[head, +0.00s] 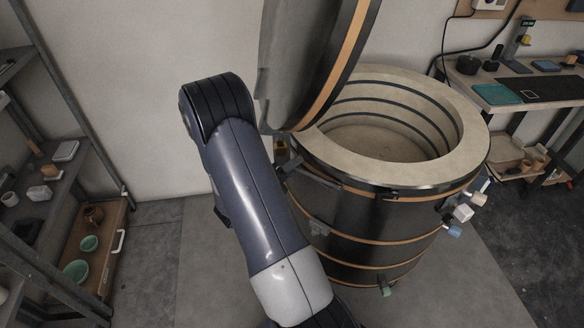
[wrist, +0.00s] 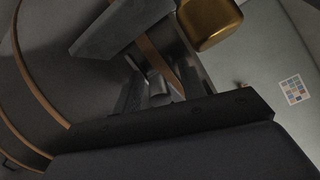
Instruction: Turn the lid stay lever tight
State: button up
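The kiln (head: 370,225) stands right of centre in the head view, with its thick lid (head: 315,60) raised. In the wrist view a brass-coloured knob (wrist: 208,20) is close at the top, beside dark metal parts. My gripper (wrist: 165,85) shows in part as dark and grey pieces below and left of the knob. Its fingertips and any contact with the knob are unclear. In the head view my arm hides it.
Shelving with bowls (head: 76,270) and a wooden tray stands at the left. A workbench (head: 510,85) with tools is at the back right. Fittings (head: 462,212) stick out from the kiln's right side. A card with coloured squares (wrist: 293,87) shows in the wrist view.

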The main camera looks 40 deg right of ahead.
grip_shut()
dwell(0.3)
notch_tip(320, 180, up, 2)
jog(key=shift+r+m+p, duration=0.2)
jog(key=shift+m+p, duration=0.55)
jog(key=shift+m, duration=0.05)
jog(key=shift+s+r+m+y, duration=0.2)
jog(key=shift+r+m+y, duration=0.1)
jog(key=shift+r+m, duration=0.3)
jog(key=shift+f, duration=0.1)
grip_release()
